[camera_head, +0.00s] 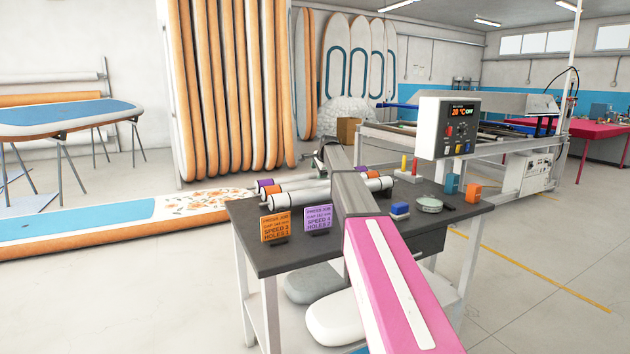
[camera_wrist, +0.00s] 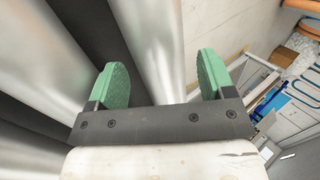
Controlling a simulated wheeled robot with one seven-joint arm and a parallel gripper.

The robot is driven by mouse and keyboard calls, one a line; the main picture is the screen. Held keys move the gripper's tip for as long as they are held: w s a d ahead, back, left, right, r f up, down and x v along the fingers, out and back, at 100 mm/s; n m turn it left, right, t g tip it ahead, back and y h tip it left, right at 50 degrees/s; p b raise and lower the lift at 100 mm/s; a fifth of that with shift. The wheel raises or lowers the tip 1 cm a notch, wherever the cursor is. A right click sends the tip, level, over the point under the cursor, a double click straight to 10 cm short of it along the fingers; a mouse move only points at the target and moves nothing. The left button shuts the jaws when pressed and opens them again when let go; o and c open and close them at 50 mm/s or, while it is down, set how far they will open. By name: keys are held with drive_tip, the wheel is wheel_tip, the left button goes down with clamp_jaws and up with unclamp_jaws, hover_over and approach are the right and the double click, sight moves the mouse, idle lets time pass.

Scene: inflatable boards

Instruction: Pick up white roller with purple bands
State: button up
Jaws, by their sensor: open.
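Several pale rollers lie side by side on the dark table (camera_head: 262,246), partly behind my arm in the head view. One has a purple band (camera_head: 265,184) at its left end, and another shows an orange band (camera_head: 272,190). The nearest roller (camera_head: 298,200) has dark-ringed ends. My gripper (camera_wrist: 160,78) is open in the wrist view, its green fingers spread wide. A smooth silvery-white roller (camera_wrist: 155,38) runs between and beyond the fingers. No bands show there, so I cannot tell which roller it is or whether the fingers touch it.
An orange sign (camera_head: 275,226) and a purple sign (camera_head: 318,218) stand at the table's front left. A blue block (camera_head: 400,209), a round dish (camera_head: 429,205) and small blue and orange blocks lie right of my arm. A machine with a control box (camera_head: 448,127) stands behind.

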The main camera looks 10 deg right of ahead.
sight(315, 176)
drive_tip(key=shift+x, duration=2.7)
drive_tip(key=shift+r, duration=0.1)
drive_tip(key=c, duration=1.2)
drive_tip(key=shift+r, duration=0.7)
wheel_tip(315, 176, up, 3)
drive_tip(key=shift+f, duration=0.2)
drive_tip(key=s+a+r, duration=0.1)
drive_tip(key=a+r, duration=0.1)
drive_tip(key=a, duration=0.1)
drive_tip(key=s+a+r, duration=0.1)
drive_tip(key=a+r, duration=0.1)
drive_tip(key=a, duration=0.2)
drive_tip(key=s+a+r, duration=0.1)
drive_tip(key=a+r, duration=0.2)
drive_tip(key=a, duration=0.1)
drive_tip(key=shift+a, duration=0.1)
